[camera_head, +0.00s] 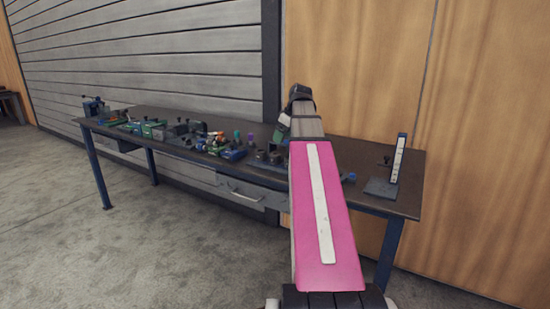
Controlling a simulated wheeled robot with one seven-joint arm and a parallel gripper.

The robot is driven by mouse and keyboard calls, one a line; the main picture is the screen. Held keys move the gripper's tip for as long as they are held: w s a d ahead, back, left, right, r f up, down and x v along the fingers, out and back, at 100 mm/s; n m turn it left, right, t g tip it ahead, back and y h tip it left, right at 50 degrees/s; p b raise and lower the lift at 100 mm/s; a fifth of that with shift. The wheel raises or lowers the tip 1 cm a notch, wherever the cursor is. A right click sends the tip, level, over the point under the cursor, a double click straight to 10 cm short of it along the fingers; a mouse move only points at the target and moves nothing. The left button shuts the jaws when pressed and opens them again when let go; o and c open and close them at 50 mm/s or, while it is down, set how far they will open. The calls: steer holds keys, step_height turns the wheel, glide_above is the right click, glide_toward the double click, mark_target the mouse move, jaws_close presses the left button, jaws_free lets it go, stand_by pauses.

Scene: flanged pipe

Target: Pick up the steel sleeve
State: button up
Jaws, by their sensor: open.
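I cannot make out the steel sleeve for certain in the head view. Several small dark grey round parts (262,155) stand on the workbench (345,149) just left of my arm, and they are too small to tell apart. My pink arm reaches up the middle of the picture over the bench and hides part of its top. My gripper does not show; it is hidden behind or below the far end of my arm.
Blue, green and dark tools and fixtures crowd the bench's left and middle. A grey stand with an upright white scale (398,158) is at the right end. A drawer (240,190) hangs under the front edge. A wooden wall (360,70) stands close behind.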

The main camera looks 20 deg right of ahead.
mark_target(275, 154)
steer(key=shift+x, duration=5.15)
steer(key=shift+w+d, duration=0.1)
steer(key=c, duration=1.3)
steer(key=shift+r, duration=0.15)
step_height(275, 154, up, 4)
steer(key=shift+w+r, duration=0.1)
steer(key=shift+r, duration=0.05)
steer(key=a+r, duration=0.5)
steer(key=r, duration=0.1)
steer(key=a+r, duration=0.6)
steer(key=shift+w+a, duration=0.2)
steer(key=shift+a, duration=0.1)
steer(key=shift+a+f, duration=0.1)
steer(key=shift+f, duration=0.05)
